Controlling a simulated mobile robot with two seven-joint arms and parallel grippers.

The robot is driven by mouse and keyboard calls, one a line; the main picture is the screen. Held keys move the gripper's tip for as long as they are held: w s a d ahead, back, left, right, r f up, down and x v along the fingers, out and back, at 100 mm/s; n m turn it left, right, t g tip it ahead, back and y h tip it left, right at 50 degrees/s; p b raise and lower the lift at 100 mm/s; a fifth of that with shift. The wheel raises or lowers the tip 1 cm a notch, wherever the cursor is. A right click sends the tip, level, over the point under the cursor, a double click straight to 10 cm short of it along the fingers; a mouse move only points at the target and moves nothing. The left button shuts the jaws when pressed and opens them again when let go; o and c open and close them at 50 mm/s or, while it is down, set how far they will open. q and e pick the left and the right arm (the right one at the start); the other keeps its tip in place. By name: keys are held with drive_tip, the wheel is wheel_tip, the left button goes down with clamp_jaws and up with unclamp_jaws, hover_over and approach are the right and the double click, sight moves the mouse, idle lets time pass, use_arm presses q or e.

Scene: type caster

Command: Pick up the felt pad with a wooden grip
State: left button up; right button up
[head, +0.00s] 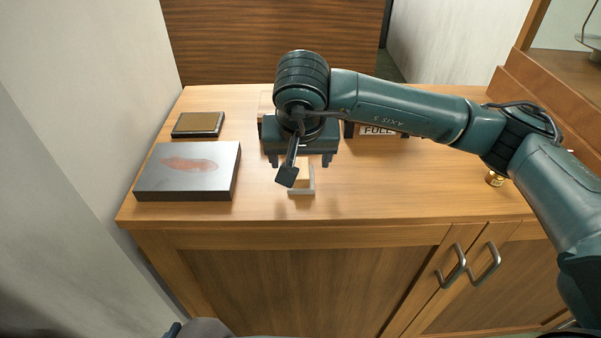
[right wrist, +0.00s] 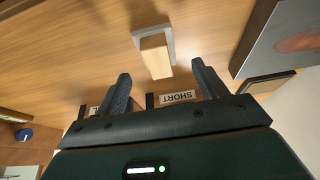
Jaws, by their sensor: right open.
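The felt pad (head: 291,192) is a small grey piece on the wooden counter, with a pale wooden grip (head: 301,181) standing on it. In the right wrist view the grip (right wrist: 156,57) shows as a light block on the grey pad (right wrist: 139,38). My right gripper (head: 300,162) is open and empty, pointing down just behind the pad in the head view and partly covering it. In the right wrist view, the grip lies ahead of the gap between the two spread fingers (right wrist: 160,72). I cannot tell the exact height. My left gripper is not in view.
A metal slab (head: 150,182) with a reddish smear lies at left, with a dark-framed brown pad (head: 198,122) behind it. A label reading FULL (head: 378,130) and one reading SHORT (right wrist: 177,96) mark dark holders. A small brass piece (head: 494,179) stands right. The front middle is clear.

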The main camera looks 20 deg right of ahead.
sight(301, 167)
drive_tip(key=x, duration=0.4)
drive_tip(key=shift+c, duration=0.5)
drive_tip(key=c, duration=1)
wheel_tip(301, 167, up, 10)
